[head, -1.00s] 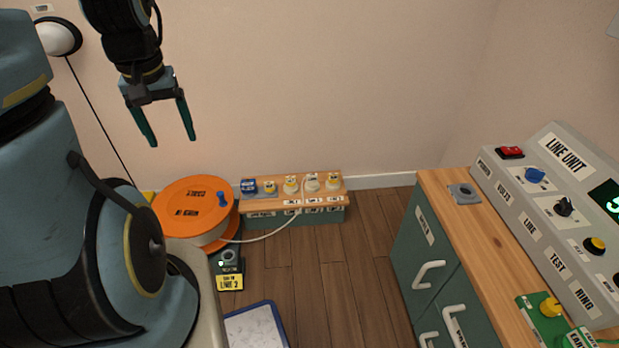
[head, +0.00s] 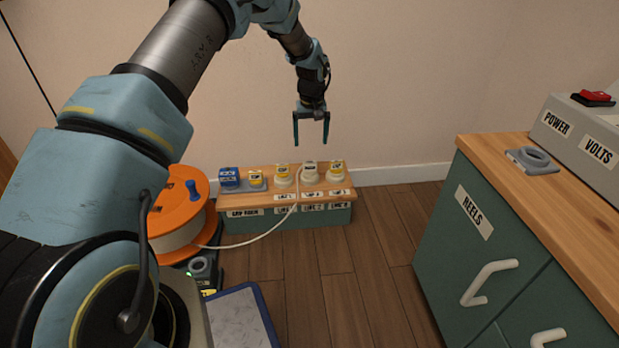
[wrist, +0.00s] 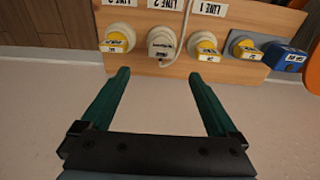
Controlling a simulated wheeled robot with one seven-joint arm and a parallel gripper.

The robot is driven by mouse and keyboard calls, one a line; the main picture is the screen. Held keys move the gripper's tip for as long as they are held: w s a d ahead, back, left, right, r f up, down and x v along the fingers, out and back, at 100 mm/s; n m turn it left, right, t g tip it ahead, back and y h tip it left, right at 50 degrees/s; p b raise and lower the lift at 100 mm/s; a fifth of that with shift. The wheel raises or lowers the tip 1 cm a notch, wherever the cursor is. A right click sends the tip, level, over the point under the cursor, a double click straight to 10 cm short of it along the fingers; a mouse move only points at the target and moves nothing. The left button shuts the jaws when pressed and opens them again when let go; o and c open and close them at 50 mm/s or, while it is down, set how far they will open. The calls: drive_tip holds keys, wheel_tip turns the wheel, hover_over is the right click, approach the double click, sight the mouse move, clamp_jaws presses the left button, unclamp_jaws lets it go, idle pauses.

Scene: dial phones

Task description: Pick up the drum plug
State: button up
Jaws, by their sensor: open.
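The drum plug (head: 310,171) looks like the pale plug with the white cable. It stands on the wooden bench top by the LINE 2 label. Its cable runs down over the bench front to the orange drum (head: 178,196). My gripper (head: 311,143) is open and empty above the plug, pointing down, touching nothing. It also shows in the wrist view (wrist: 160,74).
Yellow-topped plugs stand close on either side (head: 283,175) (head: 337,171). The wall (head: 400,100) is close behind. A green cabinet (head: 500,230) stands right, with floor between.

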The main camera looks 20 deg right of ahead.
sight(310, 162)
drive_tip(key=f, duration=0.1)
drive_tip(key=f+b, duration=0.1)
drive_tip(key=f, duration=0.1)
drive_tip(key=f+b, duration=0.1)
drive_tip(key=f, duration=0.1)
drive_tip(key=shift+w+d+f, duration=0.1)
drive_tip(key=shift+w+f, duration=0.15)
drive_tip(key=f+b, duration=0.3)
drive_tip(key=f, duration=0.2)
drive_tip(key=shift+w, duration=0.2)
clamp_jaws()
idle(0.3)
